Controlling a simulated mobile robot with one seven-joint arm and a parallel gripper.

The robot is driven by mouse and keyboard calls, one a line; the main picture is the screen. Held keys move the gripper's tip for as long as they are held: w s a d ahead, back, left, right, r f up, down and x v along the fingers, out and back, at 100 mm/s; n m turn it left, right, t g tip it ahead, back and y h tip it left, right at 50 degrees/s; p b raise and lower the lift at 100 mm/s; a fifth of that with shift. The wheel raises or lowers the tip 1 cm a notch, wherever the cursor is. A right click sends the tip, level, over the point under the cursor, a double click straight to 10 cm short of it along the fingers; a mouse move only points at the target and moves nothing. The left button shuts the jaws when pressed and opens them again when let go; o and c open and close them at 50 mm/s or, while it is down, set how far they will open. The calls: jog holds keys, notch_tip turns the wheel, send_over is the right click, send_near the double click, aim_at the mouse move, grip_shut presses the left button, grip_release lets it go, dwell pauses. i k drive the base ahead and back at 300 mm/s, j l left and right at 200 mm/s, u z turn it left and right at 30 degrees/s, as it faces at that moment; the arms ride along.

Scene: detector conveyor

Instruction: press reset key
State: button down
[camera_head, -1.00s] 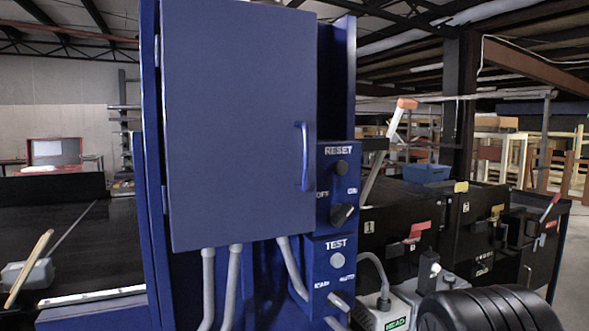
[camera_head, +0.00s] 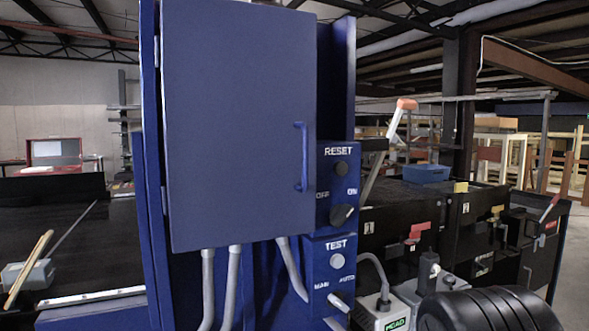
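The blue panel (camera_head: 323,233) beside the cabinet door carries a RESET label with a round dark key (camera_head: 341,168) under it. The key faces the camera and nothing covers it. Below it is a black rotary switch (camera_head: 341,215) between the OFF and ON marks. Lower down, under the TEST label, is a round pale button (camera_head: 337,261), with MAN and AUTO marks beneath.
A large blue cabinet door (camera_head: 238,125) with a handle (camera_head: 301,157) stands left of the keys. Grey conduits (camera_head: 234,285) hang below it. A dark ribbed rounded shape (camera_head: 490,308) fills the lower right corner. Black numbered units (camera_head: 450,222) stand behind, right of the panel.

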aim_at(340, 168)
jog(key=j+z, duration=0.3)
jog(key=j, duration=0.45)
jog(key=j+z, duration=0.25)
jog(key=j, duration=0.5)
jog(key=k, duration=0.05)
